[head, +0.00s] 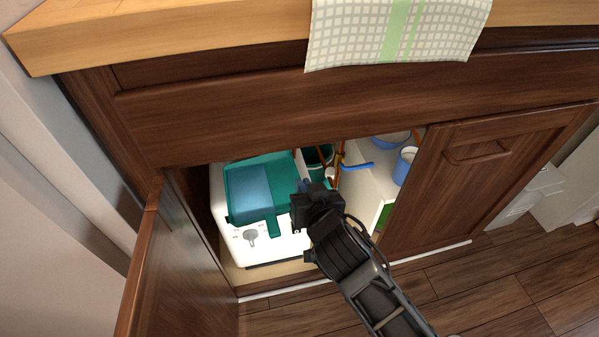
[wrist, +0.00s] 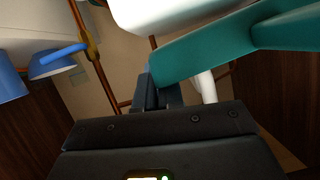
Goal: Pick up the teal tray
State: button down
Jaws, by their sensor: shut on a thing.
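The teal tray (head: 279,172) is inside the open cabinet, on top of or just above a white appliance (head: 285,243). I cannot tell whether it touches the appliance. A blue block-like item (head: 250,193) lies on the tray's left part. My gripper (head: 306,187) is at the tray's right side and shut on its edge; the arm hides part of that side. In the wrist view the teal rim (wrist: 205,52) runs from the fingers (wrist: 152,90) to the upper right.
The cabinet's left door (head: 165,270) stands open; the right door (head: 480,165) covers the right side. A blue-and-white container (head: 404,166) stands on a white shelf. The countertop (head: 180,25) overhangs above.

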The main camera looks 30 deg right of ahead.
jog(key=s+a, duration=0.2)
jog(key=s, duration=0.5)
jog(key=shift+s+p, duration=0.25)
jog(key=shift+p, duration=0.05)
dwell(0.5)
dwell(1.9)
jog(key=shift+w+r+n+y, duration=0.4)
jog(key=shift+w+n+y, duration=0.15)
jog(key=shift+w, duration=0.55)
jog(key=shift+w+r+n+y, duration=0.4)
jog(key=shift+w+y, duration=0.2)
jog(key=shift+w, duration=0.45)
jog(key=shift+w+r+n+y, duration=0.35)
jog(key=shift+w+n+y, duration=0.2)
jog(key=shift+w, duration=0.55)
jog(key=shift+w+r, duration=0.1)
